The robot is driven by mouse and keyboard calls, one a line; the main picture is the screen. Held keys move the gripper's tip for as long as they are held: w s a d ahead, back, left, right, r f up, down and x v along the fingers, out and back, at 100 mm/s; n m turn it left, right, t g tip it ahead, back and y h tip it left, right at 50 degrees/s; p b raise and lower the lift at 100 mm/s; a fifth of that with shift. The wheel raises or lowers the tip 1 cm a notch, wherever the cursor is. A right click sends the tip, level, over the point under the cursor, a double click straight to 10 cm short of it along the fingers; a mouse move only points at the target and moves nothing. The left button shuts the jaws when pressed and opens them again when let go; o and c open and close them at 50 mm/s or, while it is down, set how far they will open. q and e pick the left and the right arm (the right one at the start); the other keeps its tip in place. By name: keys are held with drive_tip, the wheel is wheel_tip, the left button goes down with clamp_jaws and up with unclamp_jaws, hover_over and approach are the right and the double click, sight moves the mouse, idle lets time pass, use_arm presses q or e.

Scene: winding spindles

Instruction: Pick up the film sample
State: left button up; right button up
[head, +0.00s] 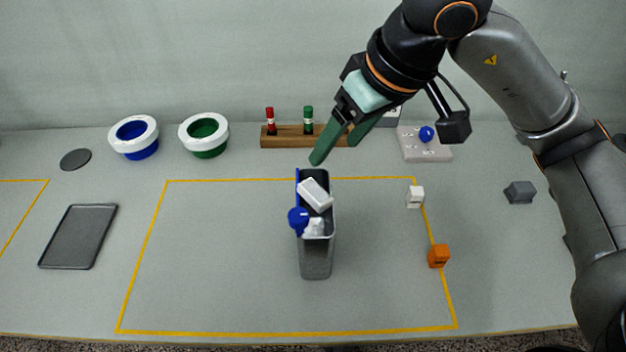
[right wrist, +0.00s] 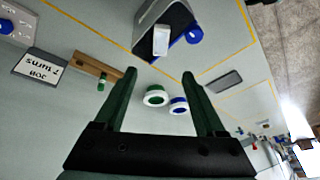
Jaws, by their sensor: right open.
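My right gripper (head: 336,150) comes in from the upper right, its green fingers apart and empty. In the head view it appears just behind the tall grey bin (head: 316,258). The right wrist view also shows the open fingers (right wrist: 160,74) with nothing between their tips. A white block (head: 315,195) lies tilted at the bin's open top; it also shows in the right wrist view (right wrist: 161,40). A blue round knob (head: 298,217) is at the bin's left side. I cannot tell for sure which thing is the film sample. My left gripper is not in view.
A wooden rack (head: 285,141) holds a red and a green vial. Blue (head: 139,148) and green (head: 208,147) rings stand left. A job card (right wrist: 40,69), a plate with a blue ball (head: 426,154) and small cubes stand right. A dark tray (head: 79,236) lies left.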

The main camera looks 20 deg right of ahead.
hover_over(311, 187)
drive_tip(key=s+d, duration=0.2)
drive_tip(key=f, duration=0.6)
drive_tip(key=shift+w+a+f+p, duration=0.15)
drive_tip(key=shift+w+f+p, duration=0.05)
drive_tip(key=shift+w+p, duration=0.1)
drive_tip(key=x, duration=0.3)
drive_tip(key=p+x, duration=0.1)
drive_tip(key=shift+s+a+f, duration=0.1)
drive_tip(key=shift+s+f, duration=0.15)
drive_tip(key=shift+s, duration=0.05)
drive_tip(key=shift+w+a+f, duration=0.1)
drive_tip(key=shift+w+f, duration=0.15)
drive_tip(key=shift+f, duration=0.2)
clamp_jaws()
